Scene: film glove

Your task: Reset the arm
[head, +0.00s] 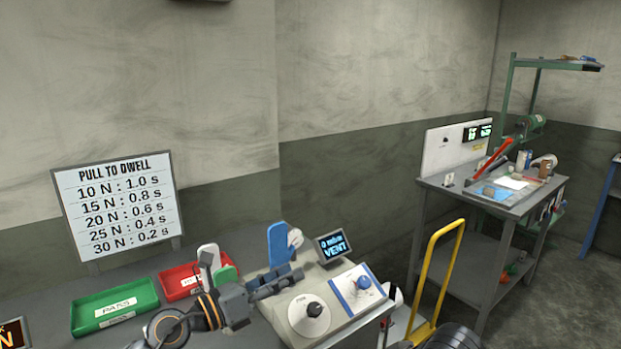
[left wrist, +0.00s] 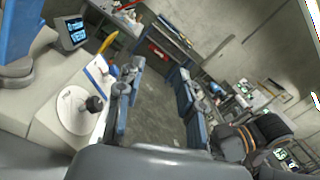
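My left gripper (head: 277,281) reaches in from the lower left, in front of the blue upright part of the bench machine (head: 340,300). In the left wrist view my left gripper (left wrist: 158,85) has its two fingers spread wide apart, with nothing between them but the floor beyond. The machine's dark knob on a white dial (left wrist: 95,103) is left of the fingers there. My right gripper's fingers do not show in either view.
A small screen (head: 334,245) reads VENT. A green PASS tray (head: 115,305) and a red tray (head: 185,280) lie left of the machine. A yellow handle (head: 440,280) stands to its right.

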